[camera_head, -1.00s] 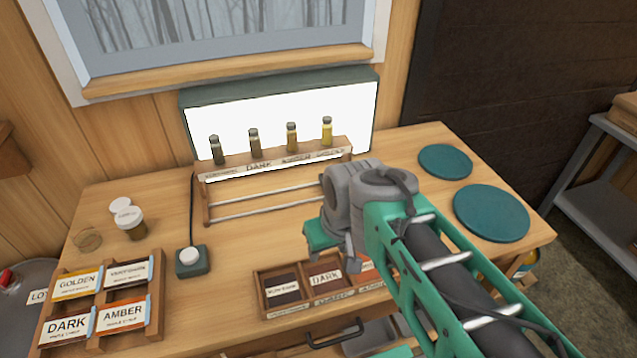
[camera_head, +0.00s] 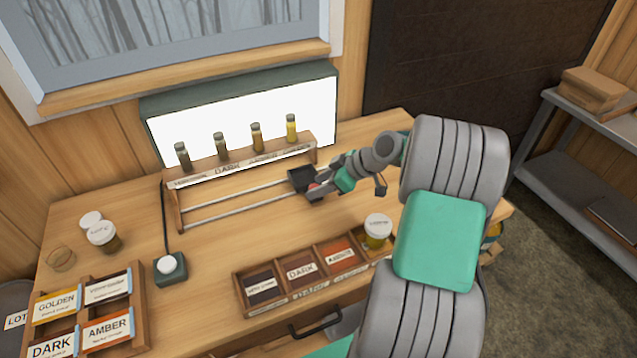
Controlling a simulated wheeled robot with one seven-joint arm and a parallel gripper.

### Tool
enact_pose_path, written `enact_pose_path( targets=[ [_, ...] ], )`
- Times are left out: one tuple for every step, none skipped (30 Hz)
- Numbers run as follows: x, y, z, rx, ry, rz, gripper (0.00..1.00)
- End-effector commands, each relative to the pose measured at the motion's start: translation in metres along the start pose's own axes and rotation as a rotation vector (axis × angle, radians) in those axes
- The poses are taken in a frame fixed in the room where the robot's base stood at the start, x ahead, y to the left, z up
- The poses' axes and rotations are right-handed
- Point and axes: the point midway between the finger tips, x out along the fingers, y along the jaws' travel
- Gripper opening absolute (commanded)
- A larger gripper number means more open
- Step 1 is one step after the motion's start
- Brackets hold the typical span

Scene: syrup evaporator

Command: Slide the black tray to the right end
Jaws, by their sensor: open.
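The black tray (camera_head: 301,178) sits on two metal rails (camera_head: 235,207) below the row of sample vials, toward the rails' right end. My gripper (camera_head: 318,190) is open at the right side of the tray, its fingertips at or very near the tray's edge. I cannot tell whether they touch it or straddle part of it. A small red spot shows between the fingers and the tray. The rails' right end is partly hidden by my gripper.
A wooden rack with vials (camera_head: 250,153) stands above the rails before a lit panel (camera_head: 238,115). A compartment box (camera_head: 282,305), a lidded jar (camera_head: 377,232) and a white button on a dark base (camera_head: 171,268) stand in front. Label cards lie at left.

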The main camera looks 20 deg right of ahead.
Motion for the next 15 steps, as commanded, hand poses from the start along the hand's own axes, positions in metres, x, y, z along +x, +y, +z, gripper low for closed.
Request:
enact_pose_path(
  targets=[
    [0.0030, -0.0001, -0.0004, 0.000, 0.000, 0.000, 0.48],
    [0.0042, 0.0001, -0.0002, 0.000, 0.000, 0.001, 0.48],
    [0.0050, 0.0004, 0.0000, 0.001, 0.000, 0.002, 0.48],
    [0.0053, 0.0005, 0.0002, 0.001, 0.000, 0.002, 0.48],
    [0.0053, 0.0005, 0.0002, 0.001, -0.001, 0.002, 0.48],
    [0.0052, 0.0005, 0.0003, 0.001, -0.001, 0.002, 0.48],
    [0.0052, 0.0005, 0.0003, 0.001, -0.001, 0.002, 0.48],
    [0.0052, 0.0004, 0.0003, 0.001, -0.001, 0.002, 0.48],
    [0.0051, 0.0004, 0.0003, 0.001, -0.001, 0.002, 0.46],
    [0.0051, 0.0004, 0.0002, 0.001, -0.001, 0.002, 0.44],
    [0.0051, 0.0003, 0.0002, 0.001, -0.001, 0.002, 0.41],
    [0.0050, 0.0003, 0.0002, 0.001, -0.001, 0.002, 0.38],
    [0.0050, 0.0003, 0.0002, 0.001, -0.001, 0.002, 0.36],
    [0.0050, 0.0002, 0.0002, 0.001, -0.001, 0.002, 0.33],
    [0.0049, 0.0002, 0.0002, 0.001, -0.001, 0.002, 0.30]
  ],
)
